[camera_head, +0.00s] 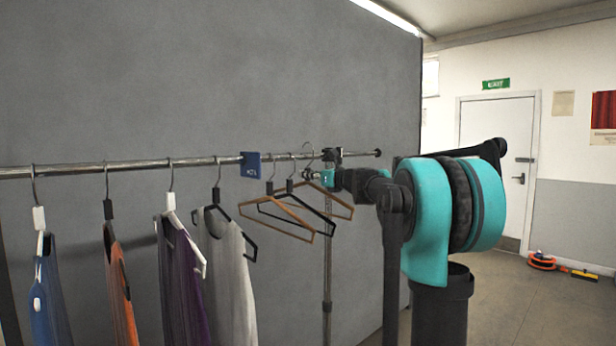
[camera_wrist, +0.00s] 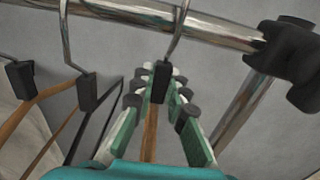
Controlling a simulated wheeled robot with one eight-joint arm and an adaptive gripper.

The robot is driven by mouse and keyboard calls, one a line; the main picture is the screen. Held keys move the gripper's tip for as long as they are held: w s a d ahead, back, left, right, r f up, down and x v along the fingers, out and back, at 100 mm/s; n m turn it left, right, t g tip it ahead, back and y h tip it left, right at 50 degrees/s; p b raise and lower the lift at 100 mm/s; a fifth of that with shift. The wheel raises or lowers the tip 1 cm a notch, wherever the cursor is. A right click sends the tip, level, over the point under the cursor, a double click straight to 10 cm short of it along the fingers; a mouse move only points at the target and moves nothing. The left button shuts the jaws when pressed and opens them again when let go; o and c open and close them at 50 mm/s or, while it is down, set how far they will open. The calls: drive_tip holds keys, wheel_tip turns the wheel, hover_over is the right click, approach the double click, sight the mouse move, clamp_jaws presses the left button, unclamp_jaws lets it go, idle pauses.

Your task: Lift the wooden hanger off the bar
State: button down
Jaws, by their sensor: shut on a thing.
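A wooden hanger (camera_head: 340,206) hangs at the right end of the row on the bar (camera_head: 135,165). In the wrist view, its brown wooden part (camera_wrist: 150,138) and black collar (camera_wrist: 161,82) are between the fingers of my gripper (camera_wrist: 158,95). My gripper is shut on it just below the hook. The metal hook (camera_wrist: 178,35) rises to the bar (camera_wrist: 130,12); its top is cut off by the picture edge, so I cannot tell whether it touches the bar. In the head view, my gripper (camera_head: 314,174) is small and partly hidden by the hooks.
A black hanger (camera_head: 305,207) and another wooden hanger (camera_head: 262,217) hang close on the left. Further left hang several garments, the nearest grey (camera_head: 230,270). A blue tag (camera_head: 250,165) sits on the bar. A metal upright (camera_head: 327,270) and dark clamp (camera_wrist: 287,62) stand close right.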

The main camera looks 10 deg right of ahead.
drive_tip(key=shift+v, duration=3.9)
drive_tip(key=v, duration=4.8)
